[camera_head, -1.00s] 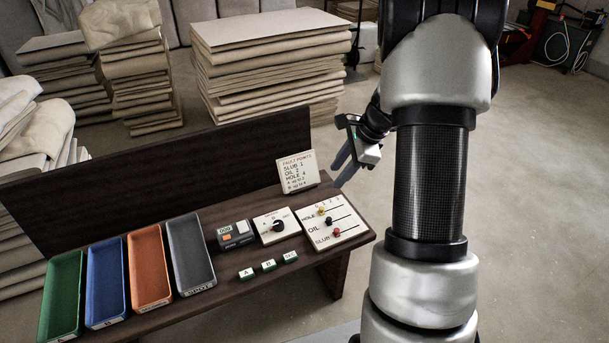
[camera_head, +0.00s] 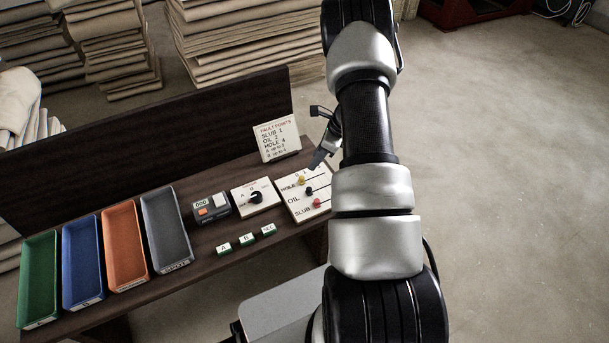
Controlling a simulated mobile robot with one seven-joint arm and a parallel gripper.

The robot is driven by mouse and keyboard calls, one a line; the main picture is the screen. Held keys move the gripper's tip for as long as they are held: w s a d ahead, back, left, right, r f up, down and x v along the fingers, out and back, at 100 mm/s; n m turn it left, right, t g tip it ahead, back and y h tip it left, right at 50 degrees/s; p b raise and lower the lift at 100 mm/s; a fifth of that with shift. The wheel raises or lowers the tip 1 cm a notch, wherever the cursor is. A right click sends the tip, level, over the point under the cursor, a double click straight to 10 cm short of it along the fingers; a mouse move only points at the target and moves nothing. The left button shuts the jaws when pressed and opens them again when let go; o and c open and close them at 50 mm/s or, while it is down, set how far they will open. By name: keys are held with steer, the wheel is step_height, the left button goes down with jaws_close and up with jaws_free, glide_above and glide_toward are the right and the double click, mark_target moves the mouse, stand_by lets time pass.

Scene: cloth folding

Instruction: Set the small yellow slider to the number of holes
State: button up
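The small yellow slider (camera_head: 301,180) sits near the left end of the top track, marked HOLE, on the white slider panel (camera_head: 297,208). Below it are a black slider (camera_head: 309,191) on the OIL row and a red slider (camera_head: 317,203) on the SLUB row. My gripper (camera_head: 316,163) points down just right of and above the yellow slider, apparently not touching it. The arm hides part of the gripper and the panel's right side, and I cannot tell whether the fingers are open.
A card (camera_head: 276,138) behind the panel lists fault points: slub 1, oil 2, hole 4. Left of the panel are a dial box (camera_head: 268,198), a counter with buttons (camera_head: 212,207), and several coloured trays (camera_head: 124,245). Small labelled blocks (camera_head: 246,239) lie in front.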

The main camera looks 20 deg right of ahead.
mark_target(302, 177)
steer(key=b+x, duration=0.2)
steer(key=x, duration=0.8)
steer(key=shift+w+a+f, duration=0.1)
steer(key=shift+w+f, duration=0.05)
steer(key=shift+f, duration=0.05)
jaws_close()
